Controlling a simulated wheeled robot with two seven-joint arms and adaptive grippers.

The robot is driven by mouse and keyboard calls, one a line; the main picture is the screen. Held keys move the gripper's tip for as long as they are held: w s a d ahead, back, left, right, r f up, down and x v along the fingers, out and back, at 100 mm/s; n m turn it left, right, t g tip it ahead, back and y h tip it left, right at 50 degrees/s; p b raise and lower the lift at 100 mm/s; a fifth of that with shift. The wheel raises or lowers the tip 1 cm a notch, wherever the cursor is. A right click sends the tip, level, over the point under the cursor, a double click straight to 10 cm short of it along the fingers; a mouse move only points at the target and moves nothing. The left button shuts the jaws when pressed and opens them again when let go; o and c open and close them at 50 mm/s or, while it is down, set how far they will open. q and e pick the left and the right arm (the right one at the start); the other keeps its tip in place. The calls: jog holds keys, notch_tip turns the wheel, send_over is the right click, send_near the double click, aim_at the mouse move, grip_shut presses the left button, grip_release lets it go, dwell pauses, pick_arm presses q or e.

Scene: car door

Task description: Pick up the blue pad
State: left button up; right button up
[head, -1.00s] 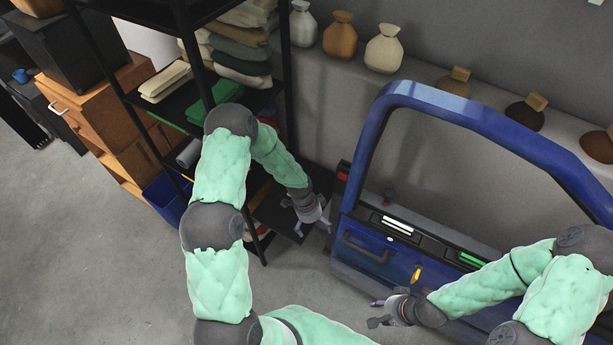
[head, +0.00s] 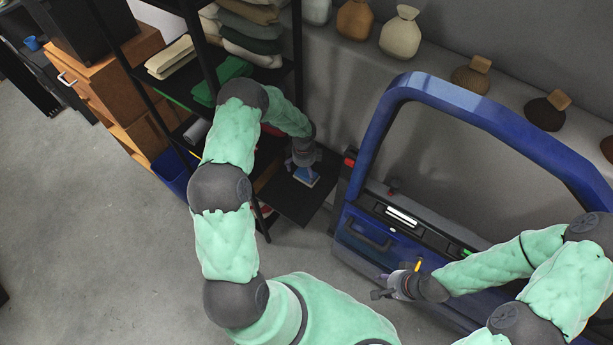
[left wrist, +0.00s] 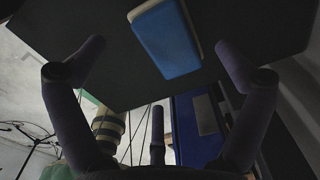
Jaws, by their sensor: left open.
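The blue pad (head: 308,177) lies on a dark, flat shelf board (head: 287,205) that juts out from the rack. In the left wrist view the pad (left wrist: 168,40) has a blue face and a pale edge. My left gripper (head: 303,166) is directly over the pad and partly hides it in the head view. In the left wrist view my left gripper (left wrist: 160,58) is open, with the pad ahead between the lines of its two spread fingers and nothing held. My right gripper (head: 380,286) is open and empty in front of the blue car door (head: 353,258).
The black rack (head: 299,60) has posts close to my left arm and holds folded cloths (head: 250,35). The car door stands just right of the shelf board. A ledge behind carries several sacks (head: 401,32).

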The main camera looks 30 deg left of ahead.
aim_at(305, 175)
pick_arm(q)
notch_tip(305, 175, down, 5)
jog(key=shift+b, duration=0.85)
jog(key=c, duration=1)
jog(key=shift+r, duration=0.1)
jog(key=shift+r, duration=0.5)
notch_tip(305, 175, up, 2)
jog(key=shift+r+p, duration=0.2)
jog(key=shift+p, duration=0.4)
jog(key=shift+s+d+r+p, duration=0.5)
jog(key=shift+s+d+r, duration=1.05)
jog(key=shift+d, duration=0.3)
jog(key=shift+s+d+r+p, duration=0.5)
jog(key=shift+s+d+r, duration=0.85)
jog(key=shift+d+r, duration=0.4)
jog(key=shift+s+d+r+p, duration=0.5)
jog(key=shift+s+d+r, duration=1)
jog(key=shift+d, duration=0.45)
